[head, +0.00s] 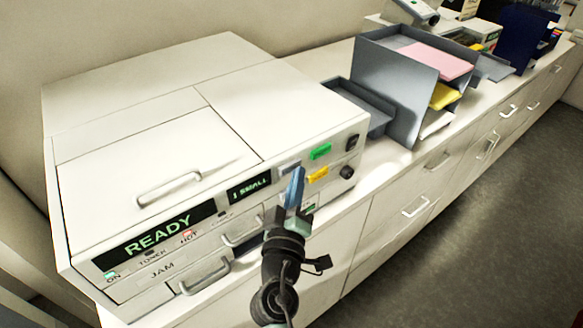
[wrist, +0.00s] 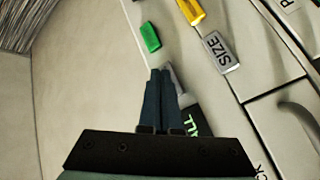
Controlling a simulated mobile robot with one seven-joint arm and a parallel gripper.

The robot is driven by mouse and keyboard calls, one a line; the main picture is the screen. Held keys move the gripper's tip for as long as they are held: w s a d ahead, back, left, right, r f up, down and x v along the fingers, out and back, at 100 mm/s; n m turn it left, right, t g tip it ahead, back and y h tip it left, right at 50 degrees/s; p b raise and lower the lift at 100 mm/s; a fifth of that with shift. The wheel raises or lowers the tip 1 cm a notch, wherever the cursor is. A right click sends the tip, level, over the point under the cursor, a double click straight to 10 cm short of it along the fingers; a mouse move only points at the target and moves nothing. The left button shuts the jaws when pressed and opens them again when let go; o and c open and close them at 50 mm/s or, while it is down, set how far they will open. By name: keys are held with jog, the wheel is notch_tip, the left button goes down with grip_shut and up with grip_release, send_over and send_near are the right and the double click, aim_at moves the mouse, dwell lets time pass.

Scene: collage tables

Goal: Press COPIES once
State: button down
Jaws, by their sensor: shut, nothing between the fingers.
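The copier (head: 180,130) is a white machine with a READY display (head: 155,233) and a small display (head: 249,186) reading "1 SMALL". My gripper (head: 298,171) is shut and empty at the front panel, right of the small display. In the wrist view, its closed fingertips (wrist: 161,72) overlap a grey key (wrist: 176,75), whose label is hidden; I cannot tell whether they touch it. No COPIES label is readable. A grey SIZE key (wrist: 221,53), a green key (wrist: 150,37) and a yellow key (wrist: 191,11) are close by.
Two black knobs (head: 352,142) sit at the panel's right end. The JAM drawer handle (head: 203,277) sticks out below. A grey paper tray (head: 362,105) and a grey sorter (head: 390,90) with coloured paper stand right of the copier. The floor (head: 480,220) in front is clear.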

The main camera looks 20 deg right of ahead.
jog(key=shift+w+a, duration=0.2)
jog(key=shift+w, duration=0.25)
dwell(0.6)
jog(key=shift+s+d, duration=0.1)
jog(key=shift+s, duration=0.1)
jog(key=shift+s+d, duration=0.2)
jog(key=shift+s, duration=0.5)
jog(key=shift+s+d, duration=0.3)
jog(key=shift+s, duration=0.5)
jog(key=shift+s+d, duration=0.3)
jog(key=shift+s, duration=0.45)
jog(key=shift+s+d, duration=0.3)
jog(key=shift+s, duration=0.5)
